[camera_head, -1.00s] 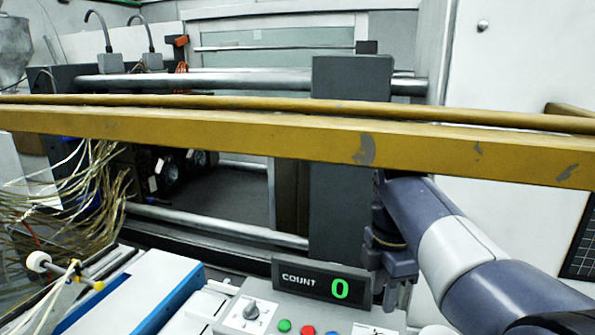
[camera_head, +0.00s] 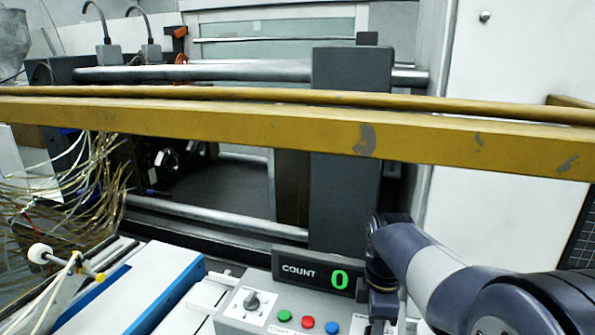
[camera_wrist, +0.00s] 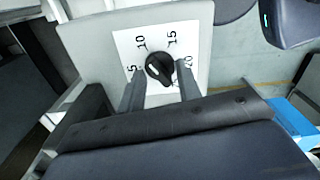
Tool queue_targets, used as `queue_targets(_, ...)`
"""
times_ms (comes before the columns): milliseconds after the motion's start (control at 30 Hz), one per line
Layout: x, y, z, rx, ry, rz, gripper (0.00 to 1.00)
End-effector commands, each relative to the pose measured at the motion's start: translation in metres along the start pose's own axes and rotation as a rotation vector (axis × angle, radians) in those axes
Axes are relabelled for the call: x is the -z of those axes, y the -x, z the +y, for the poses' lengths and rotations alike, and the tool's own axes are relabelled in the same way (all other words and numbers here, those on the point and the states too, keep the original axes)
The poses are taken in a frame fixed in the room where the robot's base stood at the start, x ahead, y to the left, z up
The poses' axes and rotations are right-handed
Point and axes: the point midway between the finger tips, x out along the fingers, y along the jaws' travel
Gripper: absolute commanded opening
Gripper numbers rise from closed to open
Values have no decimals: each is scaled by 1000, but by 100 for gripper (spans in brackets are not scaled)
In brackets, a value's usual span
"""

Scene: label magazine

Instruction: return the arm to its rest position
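My arm (camera_head: 435,270) reaches in from the lower right in the head view, bent under the yellow beam. My gripper (camera_wrist: 160,80) shows in the wrist view with its two dark fingers apart and nothing held between them. A black knob (camera_wrist: 160,67) on a white plate marked 5, 10, 15, 20 appears between and beyond the fingertips; I cannot tell the exact gap. In the head view the gripper hangs over the right end of the grey control box (camera_head: 235,325), and its fingertips are hard to make out.
A yellow beam (camera_head: 250,122) crosses the head view above the arm. The box carries a count display (camera_head: 312,275) reading 0, a dial (camera_head: 252,301) and green, red and blue buttons. A dark grey post (camera_head: 345,200) stands behind. Loose pale strands (camera_head: 75,195) hang at left.

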Motion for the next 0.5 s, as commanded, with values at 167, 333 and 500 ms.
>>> queue_targets(167,0,-1,0,-2,-141,0,33)
queue_targets(333,0,0,0,-2,-278,1,33)
queue_targets(500,0,0,0,-1,-414,1,33)
